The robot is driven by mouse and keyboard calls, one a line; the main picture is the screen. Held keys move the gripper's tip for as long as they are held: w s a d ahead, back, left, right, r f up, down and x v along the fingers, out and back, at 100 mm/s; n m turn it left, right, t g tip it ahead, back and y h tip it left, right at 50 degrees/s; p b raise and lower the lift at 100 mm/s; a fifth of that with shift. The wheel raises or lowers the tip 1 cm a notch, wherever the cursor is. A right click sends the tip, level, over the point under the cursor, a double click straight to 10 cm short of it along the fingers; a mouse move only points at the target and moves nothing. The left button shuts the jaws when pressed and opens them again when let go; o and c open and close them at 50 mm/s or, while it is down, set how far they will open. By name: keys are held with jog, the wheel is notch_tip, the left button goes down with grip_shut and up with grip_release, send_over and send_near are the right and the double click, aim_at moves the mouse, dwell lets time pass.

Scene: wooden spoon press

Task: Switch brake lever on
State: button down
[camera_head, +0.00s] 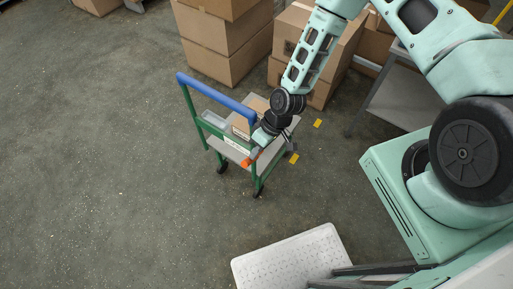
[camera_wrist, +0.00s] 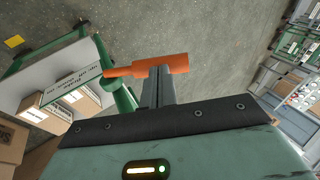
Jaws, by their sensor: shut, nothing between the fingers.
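The orange brake lever (camera_head: 247,162) is at the near lower side of a small cart with green legs and a blue handle (camera_head: 217,98). In the wrist view the lever (camera_wrist: 175,63) reaches sideways from a green post (camera_wrist: 113,80) of the cart. My gripper (camera_head: 256,149) is beside the lever, at the cart's near side. In the wrist view my gripper (camera_wrist: 158,72) has its fingers shut together, with nothing between them. Their tips overlap the middle of the lever; I cannot tell if they touch it.
Small cardboard boxes (camera_wrist: 78,90) stand on the cart. A white perforated platform (camera_head: 290,262) lies in front. The floor to the left is clear.

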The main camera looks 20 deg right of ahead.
aim_at(252, 162)
jog(key=shift+s+a, duration=0.1)
jog(key=shift+a, duration=0.1)
jog(key=shift+s+f, duration=0.1)
jog(key=shift+f, duration=0.15)
jog(key=shift+s+a+f+b, duration=0.45)
jog(key=shift+a+f+b, duration=0.2)
jog(key=shift+b, duration=0.2)
jog(key=shift+s, duration=0.15)
jog(key=shift+r, duration=0.3)
jog(key=s+a+v, duration=0.1)
jog(key=v, duration=1.2)
jog(key=shift+w+d+r, duration=0.15)
jog(key=shift+w+r, duration=0.05)
jog(key=shift+r, duration=0.4)
